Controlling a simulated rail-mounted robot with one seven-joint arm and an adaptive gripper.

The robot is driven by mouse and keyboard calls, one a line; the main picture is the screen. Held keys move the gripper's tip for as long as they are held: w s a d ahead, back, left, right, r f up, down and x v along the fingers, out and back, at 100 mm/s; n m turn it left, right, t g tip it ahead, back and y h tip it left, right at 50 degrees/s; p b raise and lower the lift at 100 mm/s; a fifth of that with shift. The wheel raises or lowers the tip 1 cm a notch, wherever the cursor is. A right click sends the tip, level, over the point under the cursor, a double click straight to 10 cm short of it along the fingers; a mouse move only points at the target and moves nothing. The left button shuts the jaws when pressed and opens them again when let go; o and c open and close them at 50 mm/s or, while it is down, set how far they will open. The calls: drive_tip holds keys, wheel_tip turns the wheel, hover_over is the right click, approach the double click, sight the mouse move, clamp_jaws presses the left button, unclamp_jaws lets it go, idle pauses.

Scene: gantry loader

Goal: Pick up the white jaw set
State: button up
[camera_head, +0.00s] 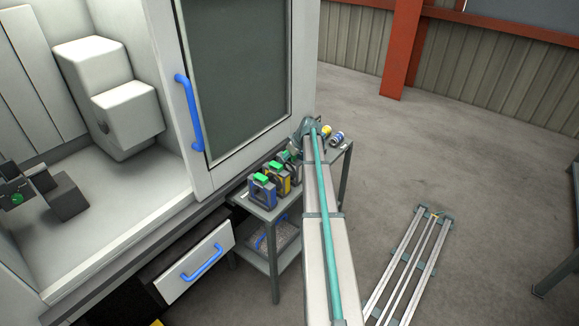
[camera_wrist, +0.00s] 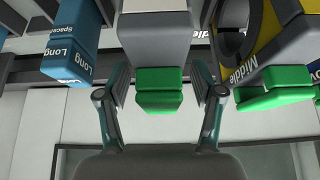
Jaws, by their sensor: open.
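The white jaw set (camera_wrist: 155,42) has a pale grey-white body with a green block (camera_wrist: 160,84) on it, in the middle of the wrist view. My gripper (camera_wrist: 160,80) is open. One finger stands on each side of the green block, with a visible gap on both sides, so it does not look gripped. In the head view my gripper (camera_head: 294,152) is over the small grey table, and it and my arm largely hide the white jaw set.
A yellow jaw set marked Middle (camera_wrist: 278,45) stands close on the right in the wrist view; a blue Long Spacer (camera_wrist: 72,45) is on the left. In the head view, a blue jaw set (camera_head: 262,190) stands on the table (camera_head: 268,213), beside the machine door (camera_head: 245,75).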

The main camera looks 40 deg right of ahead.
clamp_jaws()
idle(0.3)
drive_tip(key=shift+r, duration=0.1)
wheel_tip(320, 180, up, 9)
drive_tip(key=b, duration=0.3)
drive_tip(key=shift+r+p, duration=0.65)
drive_tip(key=shift+r, duration=2.3)
drive_tip(key=shift+d, duration=0.15)
